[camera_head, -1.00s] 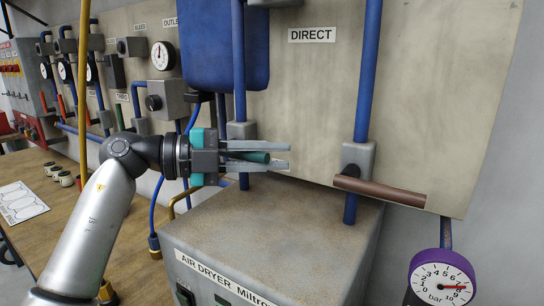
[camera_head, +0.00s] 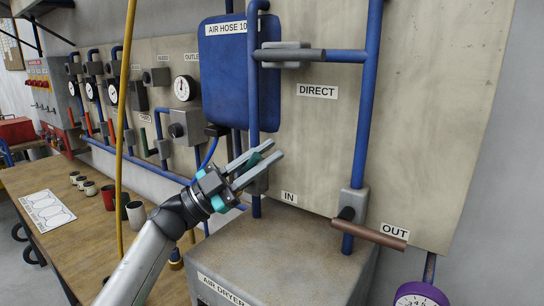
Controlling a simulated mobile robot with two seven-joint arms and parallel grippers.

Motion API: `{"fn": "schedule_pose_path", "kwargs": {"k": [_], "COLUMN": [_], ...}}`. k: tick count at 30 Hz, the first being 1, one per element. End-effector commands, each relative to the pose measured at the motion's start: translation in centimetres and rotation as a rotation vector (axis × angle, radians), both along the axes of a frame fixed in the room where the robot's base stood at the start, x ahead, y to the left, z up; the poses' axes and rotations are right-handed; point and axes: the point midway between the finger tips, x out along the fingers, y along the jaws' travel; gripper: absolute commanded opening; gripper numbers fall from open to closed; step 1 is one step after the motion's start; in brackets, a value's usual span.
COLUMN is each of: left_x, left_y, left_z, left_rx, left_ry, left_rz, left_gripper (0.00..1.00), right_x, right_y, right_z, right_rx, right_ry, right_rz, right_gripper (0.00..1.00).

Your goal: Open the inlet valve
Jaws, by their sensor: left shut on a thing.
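The inlet valve (camera_head: 259,186) is a grey block on the left blue pipe, just above the "IN" label (camera_head: 289,198). Its dark green handle (camera_head: 265,147) shows between the fingers of my left gripper (camera_head: 275,150). The gripper is shut on this handle, its fingers slanting up to the right. The handle looks tilted the same way, but the fingers hide most of it and part of the valve. My right gripper is not in view.
The air dryer (camera_head: 285,245) stands below. The outlet valve (camera_head: 352,203) has a brown handle (camera_head: 370,233) lying nearly level. The direct valve (camera_head: 290,55) is above, its handle level. A yellow pipe (camera_head: 125,90) and a wooden table (camera_head: 95,225) are at left.

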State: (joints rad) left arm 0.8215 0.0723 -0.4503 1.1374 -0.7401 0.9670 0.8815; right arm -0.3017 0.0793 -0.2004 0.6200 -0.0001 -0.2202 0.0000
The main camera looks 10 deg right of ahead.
Motion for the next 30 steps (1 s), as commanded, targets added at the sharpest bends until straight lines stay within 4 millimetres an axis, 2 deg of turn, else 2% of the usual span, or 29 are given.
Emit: {"fn": "schedule_pose_path", "kwargs": {"k": [3,15,30], "left_x": [0.6,2.1,2.8], "left_y": [0.6,2.1,2.8], "left_z": [0.7,1.6,1.7], "left_rx": [-0.079,-0.275,-0.346], "left_ry": [0.082,0.277,0.347], "left_rz": [0.0,0.0,0.0], "left_gripper": [0.0,0.0,0.0], "right_x": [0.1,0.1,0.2], "right_y": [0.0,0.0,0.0], "right_z": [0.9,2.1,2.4], "right_rx": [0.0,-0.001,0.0], "right_ry": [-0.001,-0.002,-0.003], "right_rz": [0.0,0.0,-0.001], "right_gripper": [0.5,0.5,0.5]}}
